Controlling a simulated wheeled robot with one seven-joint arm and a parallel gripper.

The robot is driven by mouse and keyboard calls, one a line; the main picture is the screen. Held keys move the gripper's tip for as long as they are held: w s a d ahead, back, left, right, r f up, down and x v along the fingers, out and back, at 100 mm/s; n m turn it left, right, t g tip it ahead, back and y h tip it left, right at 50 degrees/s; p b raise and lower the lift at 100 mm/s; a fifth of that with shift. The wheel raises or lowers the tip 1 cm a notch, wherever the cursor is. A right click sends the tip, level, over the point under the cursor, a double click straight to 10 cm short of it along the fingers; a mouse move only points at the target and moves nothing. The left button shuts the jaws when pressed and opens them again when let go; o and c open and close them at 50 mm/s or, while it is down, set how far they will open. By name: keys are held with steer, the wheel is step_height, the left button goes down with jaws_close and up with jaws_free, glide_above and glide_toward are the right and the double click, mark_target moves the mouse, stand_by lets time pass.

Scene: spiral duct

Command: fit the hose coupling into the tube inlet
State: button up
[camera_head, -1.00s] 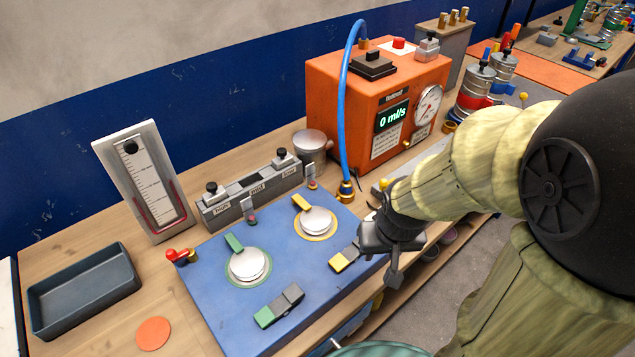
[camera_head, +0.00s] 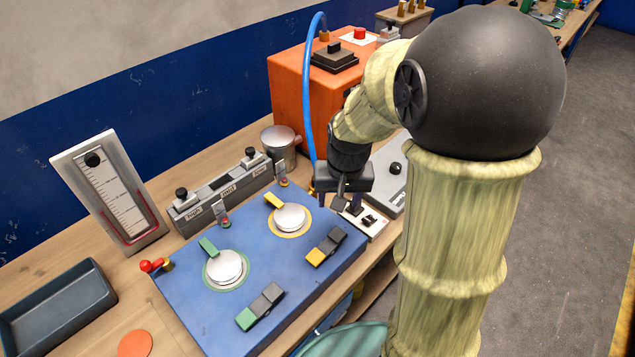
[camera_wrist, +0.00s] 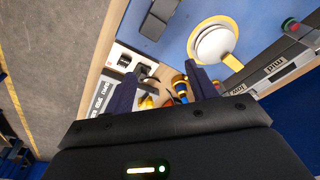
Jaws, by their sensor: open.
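The blue hose (camera_head: 307,100) arches from the top of the orange machine down to the bench behind my gripper. Its lower end is hidden by my gripper in the head view. In the wrist view, the brass and blue hose coupling (camera_wrist: 180,86) shows between my fingers, closer to the right one, and nothing grips it. My gripper (camera_head: 339,203) is open and points down beside the blue panel's far right corner; its two fingers also show in the wrist view (camera_wrist: 160,76).
The blue panel (camera_head: 190,305) carries two round pads and several switches. The orange machine (camera_head: 287,85) stands behind my arm. A metal cup (camera_head: 279,146), a grey valve block (camera_head: 225,186), a tilted gauge (camera_head: 112,190) and a dark tray (camera_head: 60,305) surround the panel.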

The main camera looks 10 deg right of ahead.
steer(key=w+r+m+g+p, duration=0.2)
steer(key=w+r+m, duration=0.1)
steer(key=w, duration=1.7)
steer(key=shift+w+a+r+m, duration=0.2)
steer(key=shift+a+m, duration=0.1)
steer(key=shift+m, duration=0.6)
step_height(320, 180, down, 12)
steer(key=p, duration=0.3)
steer(key=shift+f, duration=0.1)
steer(key=shift+f+p, duration=0.1)
steer(key=shift+p, duration=0.25)
steer(key=shift+w+d+f+p, duration=0.15)
steer(key=shift+f+p, duration=0.5)
steer(key=shift+f, duration=0.6)
steer(key=shift+d+f+p, duration=0.1)
steer(key=shift+f+p, duration=0.5)
steer(key=shift+f, duration=0.65)
steer(key=c, duration=1.2)
